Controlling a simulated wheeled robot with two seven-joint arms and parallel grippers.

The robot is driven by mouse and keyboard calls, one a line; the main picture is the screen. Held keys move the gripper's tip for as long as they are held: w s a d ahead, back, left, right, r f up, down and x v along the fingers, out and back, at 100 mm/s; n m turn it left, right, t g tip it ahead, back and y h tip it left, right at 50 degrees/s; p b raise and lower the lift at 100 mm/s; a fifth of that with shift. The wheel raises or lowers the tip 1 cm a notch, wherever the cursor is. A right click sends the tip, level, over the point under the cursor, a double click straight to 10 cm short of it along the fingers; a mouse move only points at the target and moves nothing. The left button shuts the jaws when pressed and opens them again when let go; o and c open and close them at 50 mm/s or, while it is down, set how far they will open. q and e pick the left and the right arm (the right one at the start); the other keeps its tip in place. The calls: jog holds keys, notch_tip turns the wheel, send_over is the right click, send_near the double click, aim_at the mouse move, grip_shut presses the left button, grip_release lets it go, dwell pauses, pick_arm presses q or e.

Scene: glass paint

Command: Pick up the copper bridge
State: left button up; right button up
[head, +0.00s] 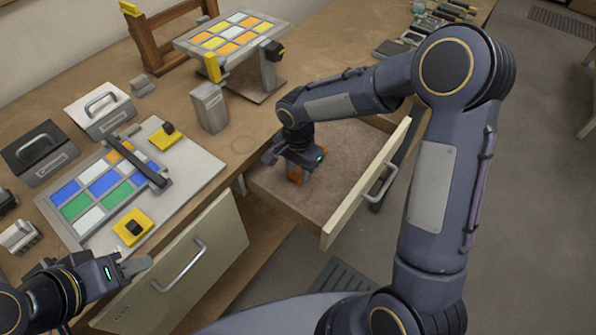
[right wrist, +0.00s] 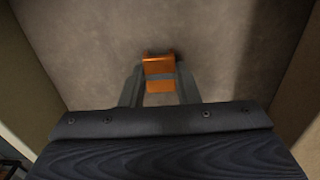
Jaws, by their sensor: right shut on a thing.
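The copper bridge (head: 296,175) is a small orange-brown piece inside the open drawer (head: 338,222). In the right wrist view the bridge (right wrist: 159,68) sits between the two fingers. My right gripper (head: 298,166) reaches down into the drawer and is shut on the bridge; it also shows in the right wrist view (right wrist: 160,90). I cannot tell whether the bridge still touches the drawer floor. My left gripper (head: 135,267) is at the lower left, by the bench's front edge, away from the bridge. Its finger gap is not clear.
The drawer's front panel and side walls surround my right gripper. A board with coloured glass panes (head: 190,196) and yellow clamps lies on the bench to the left. A raised pane frame (head: 232,36) stands at the back. A grey block (head: 210,108) stands near the drawer.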

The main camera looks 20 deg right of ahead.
aim_at(298, 173)
jog(key=shift+r, duration=0.45)
notch_tip(298, 173, up, 2)
jog(key=shift+r, duration=0.25)
jog(key=s+a+r, duration=0.1)
jog(key=s+r, duration=0.4)
jog(key=s, duration=0.2)
jog(key=s+r+b, duration=0.1)
jog(key=s+r, duration=0.3)
jog(key=s, duration=0.3)
jog(key=shift+a+r, duration=0.35)
jog(key=shift+a, duration=0.05)
notch_tip(298, 173, up, 3)
jog(key=shift+p, duration=1.25)
